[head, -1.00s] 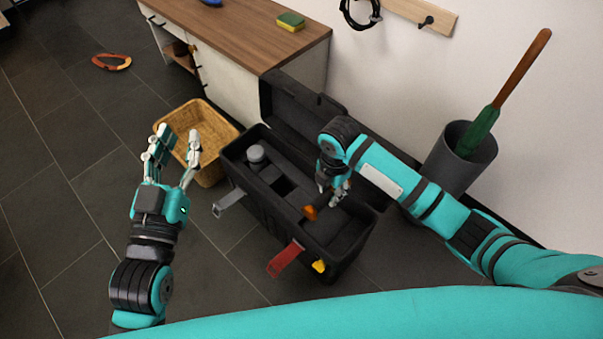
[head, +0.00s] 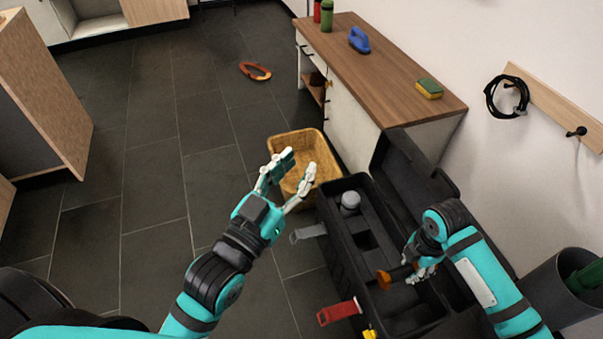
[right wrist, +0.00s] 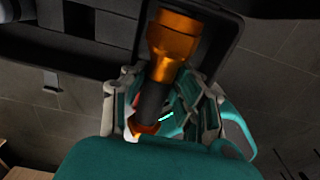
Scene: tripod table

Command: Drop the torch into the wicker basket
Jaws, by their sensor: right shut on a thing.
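The torch (right wrist: 172,50), with an orange head and a dark grip, is held in my right gripper (right wrist: 160,108). In the head view the torch (head: 385,279) shows its orange end at the open toolbox, with my right gripper (head: 420,268) shut around it. The wicker basket (head: 327,143) stands on the floor beyond the toolbox, left of the cabinet. My left gripper (head: 289,180) is open and empty; in the picture its fingers overlap the basket's near left part. I cannot tell how far above the basket they are.
The black toolbox (head: 345,265) lies open, with a grey cylinder (head: 350,202) inside and its lid raised at the right. A wooden-topped cabinet (head: 385,84) carries a sponge and a blue object. A bin (head: 555,290) stands at right. Floor at left is clear.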

